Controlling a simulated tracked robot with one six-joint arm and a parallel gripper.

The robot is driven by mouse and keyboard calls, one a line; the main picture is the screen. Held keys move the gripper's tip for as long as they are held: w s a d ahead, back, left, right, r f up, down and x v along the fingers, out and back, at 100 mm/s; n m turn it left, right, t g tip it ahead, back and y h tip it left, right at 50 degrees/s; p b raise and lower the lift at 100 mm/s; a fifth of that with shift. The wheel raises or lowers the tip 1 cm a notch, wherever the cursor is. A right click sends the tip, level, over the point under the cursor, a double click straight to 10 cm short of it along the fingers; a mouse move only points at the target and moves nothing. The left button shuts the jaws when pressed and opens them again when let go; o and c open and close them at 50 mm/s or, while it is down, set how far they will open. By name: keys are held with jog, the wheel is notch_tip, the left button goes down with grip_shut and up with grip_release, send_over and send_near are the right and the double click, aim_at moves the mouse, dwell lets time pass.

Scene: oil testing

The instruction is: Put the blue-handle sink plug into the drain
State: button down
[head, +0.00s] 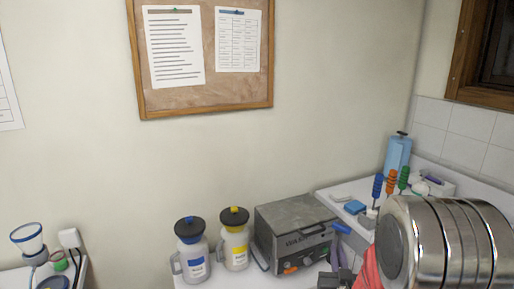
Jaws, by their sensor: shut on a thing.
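My gripper (337,279) shows as dark fingers at the bottom edge, just right of the grey box device. It is shut on a blue-handled thing (342,229), seemingly the blue-handle sink plug. Its blue top stands up above the fingers; its lower part is hidden. Ribbed blue (377,187), orange (391,181) and green (403,179) handles stand upright in a row on the right counter. The drain and sink are not in view.
A blue bottle (397,156) stands at the back right. A blue-rimmed funnel (28,238) is at lower left. Shiny ribbed metal blocks the lower right.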

jog(key=a+n+y, duration=0.1)
jog(key=a+y, duration=0.1)
jog(key=a, duration=0.6)
jog(key=shift+w+a+f+n+y, duration=0.3)
jog(key=shift+r, duration=0.25)
jog(key=s+f, duration=0.5)
jog(key=f, duration=0.1)
jog(key=shift+f, duration=0.4)
jog(key=shift+d, duration=0.1)
dwell(0.4)
